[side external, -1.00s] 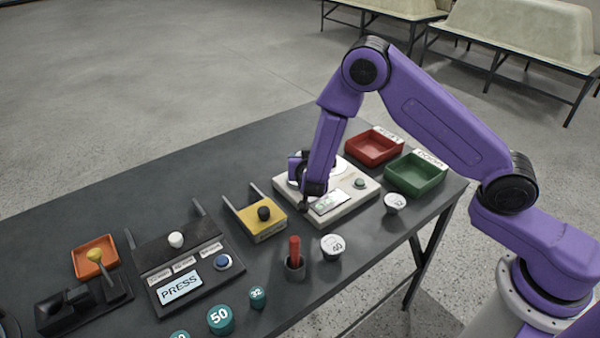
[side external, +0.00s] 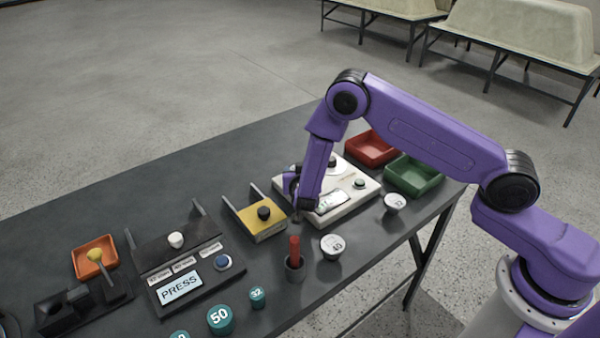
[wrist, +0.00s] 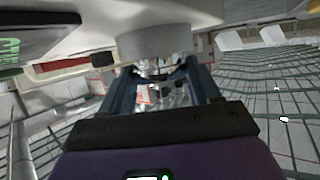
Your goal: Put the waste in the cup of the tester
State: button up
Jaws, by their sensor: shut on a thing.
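The tester (side external: 352,207) is a white box with a small lit display and a green button, at the right of the bench. A round pale part with a dark centre (side external: 333,163) sits on its top, partly behind my arm. My gripper (side external: 296,212) points down just off the tester's front left side, low over the bench. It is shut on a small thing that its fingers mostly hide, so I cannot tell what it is. In the wrist view my fingers (wrist: 162,76) are close together beneath a grey round part (wrist: 153,42). I cannot pick out the waste for certain.
A yellow block with a black knob (side external: 263,214) stands close left of my gripper. A dark holder with a red stick (side external: 295,262) and a white "40" cup (side external: 333,247) are in front. Red (side external: 371,149) and green (side external: 412,176) trays lie behind right. The back left bench is clear.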

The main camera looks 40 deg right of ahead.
jog(key=o, duration=1.2)
jog(key=shift+f, duration=0.1)
jog(key=shift+s+a+r, duration=0.2)
jog(key=shift+s+r, duration=0.05)
jog(key=shift+r, duration=0.05)
jog(key=v, duration=0.6)
jog(key=shift+s+a+r, duration=0.15)
jog(key=shift+s, duration=0.2)
jog(key=shift+w, duration=0.1)
